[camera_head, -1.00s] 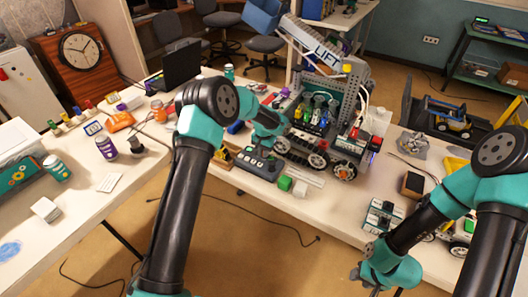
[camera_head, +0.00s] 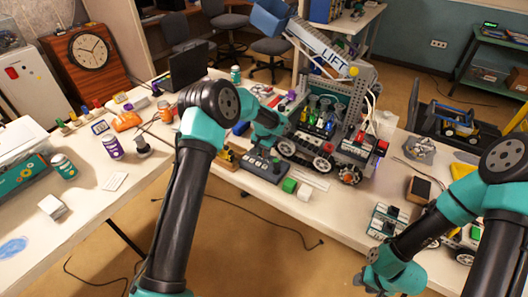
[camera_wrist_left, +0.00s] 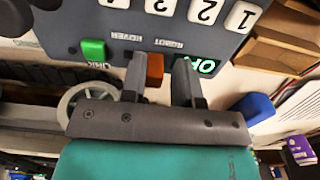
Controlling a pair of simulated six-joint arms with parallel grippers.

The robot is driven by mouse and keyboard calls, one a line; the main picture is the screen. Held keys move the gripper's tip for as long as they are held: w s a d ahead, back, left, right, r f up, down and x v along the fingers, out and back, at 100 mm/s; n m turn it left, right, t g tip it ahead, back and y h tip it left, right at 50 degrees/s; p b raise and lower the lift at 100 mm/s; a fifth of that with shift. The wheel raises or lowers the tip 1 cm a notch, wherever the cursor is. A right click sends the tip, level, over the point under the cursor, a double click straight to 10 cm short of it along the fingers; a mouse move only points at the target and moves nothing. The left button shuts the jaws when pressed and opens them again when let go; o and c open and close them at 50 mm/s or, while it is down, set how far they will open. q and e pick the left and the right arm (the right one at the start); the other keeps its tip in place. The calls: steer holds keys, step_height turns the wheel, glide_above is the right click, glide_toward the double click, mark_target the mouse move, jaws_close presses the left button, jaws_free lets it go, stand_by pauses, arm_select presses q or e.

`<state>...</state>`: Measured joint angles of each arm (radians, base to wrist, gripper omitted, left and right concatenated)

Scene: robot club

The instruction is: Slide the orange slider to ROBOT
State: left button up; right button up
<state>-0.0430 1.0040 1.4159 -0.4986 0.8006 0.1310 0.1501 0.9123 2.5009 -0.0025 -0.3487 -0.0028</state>
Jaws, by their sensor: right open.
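A dark grey control box (camera_head: 262,186) stands on the table under my left arm in the head view. In the left wrist view its face shows upside down, with an orange slider (camera_wrist_left: 155,69) near the labels ROVER and ROBOT. My left gripper (camera_wrist_left: 162,72) is open, its fingers on either side of the slider. The slider is nearer the picture-left finger; I cannot tell whether they touch. Its lower part and slot are partly hidden. In the head view the left fingertips are hidden. My right gripper (camera_head: 372,284) hangs at the lower right, empty, off the table's front edge.
The box also has a green button (camera_wrist_left: 93,50), a lit green OK sign (camera_wrist_left: 208,66) and white number keys (camera_wrist_left: 202,10). A wheeled robot with a LIFT arm (camera_head: 322,52) stands behind.

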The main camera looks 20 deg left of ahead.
arm_select(q)
step_height(320, 180, up, 17)
steer(key=shift+r, duration=0.2)
stand_by(0.5)
steer(key=shift+f, duration=0.1)
